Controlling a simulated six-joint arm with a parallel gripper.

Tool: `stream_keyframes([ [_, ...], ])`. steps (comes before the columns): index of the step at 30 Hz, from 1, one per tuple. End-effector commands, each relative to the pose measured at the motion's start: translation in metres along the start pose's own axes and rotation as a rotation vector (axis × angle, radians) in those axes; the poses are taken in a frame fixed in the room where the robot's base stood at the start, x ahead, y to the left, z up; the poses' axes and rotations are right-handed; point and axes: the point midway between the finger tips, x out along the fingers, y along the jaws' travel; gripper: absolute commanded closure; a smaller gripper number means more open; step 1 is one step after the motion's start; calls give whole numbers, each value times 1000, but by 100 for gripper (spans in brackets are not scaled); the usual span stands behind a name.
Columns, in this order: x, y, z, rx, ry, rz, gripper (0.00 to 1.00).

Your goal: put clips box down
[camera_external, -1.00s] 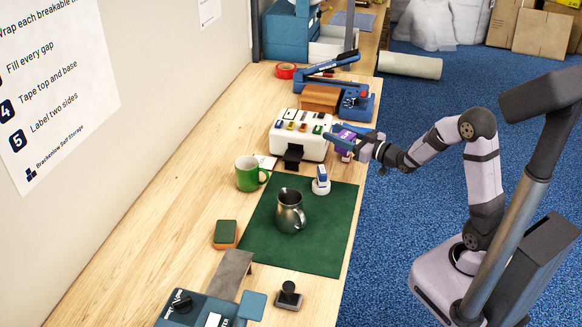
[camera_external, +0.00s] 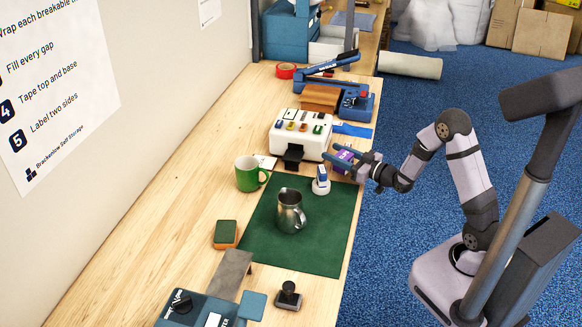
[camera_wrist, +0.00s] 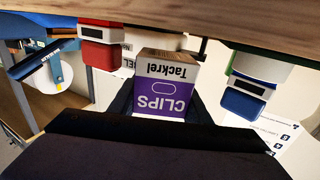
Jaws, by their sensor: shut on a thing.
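The clips box (camera_external: 343,158) is small and purple with a pale band. It is between the fingers of my gripper (camera_external: 345,164), near the bench's right edge, just behind the green mat (camera_external: 318,243). In the wrist view the clips box (camera_wrist: 162,102) appears upside down, its "CLIPS" and "Tackrel" lettering facing the camera. My gripper (camera_wrist: 162,108) is shut on it, with dark fingers on both sides. The wooden bench surface (camera_wrist: 150,16) runs along the top of that view, close to the box's end. I cannot tell whether they touch.
A white unit with coloured buttons (camera_external: 284,142) stands left of the box, and a blue strip (camera_external: 353,130) lies behind it. A blue-white stamp (camera_external: 321,182), metal jug (camera_external: 289,212) and green mug (camera_external: 247,176) are nearby. The mat's front part is clear.

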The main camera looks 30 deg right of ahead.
Motion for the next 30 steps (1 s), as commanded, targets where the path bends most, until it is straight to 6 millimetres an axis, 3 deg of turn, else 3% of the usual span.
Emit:
stream_keyframes([
  [6, 0, 0, 19, 1, 1, 0, 81],
  [20, 0, 0, 24, 0, 2, 0, 81],
  [21, 0, 0, 24, 0, 1, 0, 52],
  [23, 0, 0, 23, 0, 1, 0, 38],
  [30, 0, 0, 23, 0, 1, 0, 38],
])
